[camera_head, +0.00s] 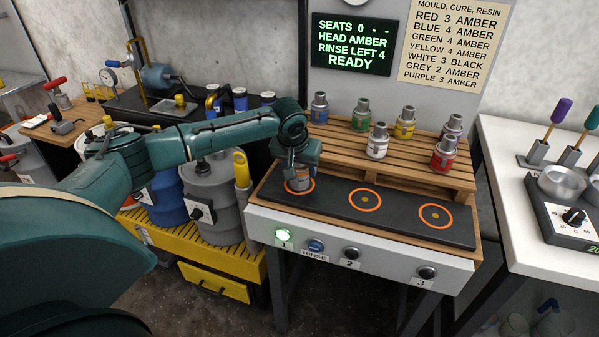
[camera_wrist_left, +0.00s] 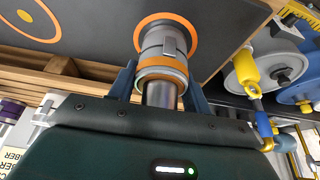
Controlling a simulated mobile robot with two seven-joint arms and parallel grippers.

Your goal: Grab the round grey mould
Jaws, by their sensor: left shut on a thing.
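The round grey mould (camera_head: 300,183), with an orange band and a narrower metal neck, stands upright on the left ringed seat, marked 1, of the dark bench mat (camera_head: 335,197). In the left wrist view the mould (camera_wrist_left: 163,45) sits inside the orange ring. My left gripper (camera_head: 301,168) is over it from above, shut on its neck; its blue fingers lie on either side in the left wrist view (camera_wrist_left: 160,90). The gripper hides the mould's top in the head view. My right gripper is not in view.
Seats 2 and 3 are empty. Several coloured moulds, such as the white one (camera_head: 377,142) and the red one (camera_head: 444,155), stand on the wooden rack (camera_head: 400,155) behind. The screen (camera_head: 350,43) reads READY. Drums (camera_head: 213,195) stand left.

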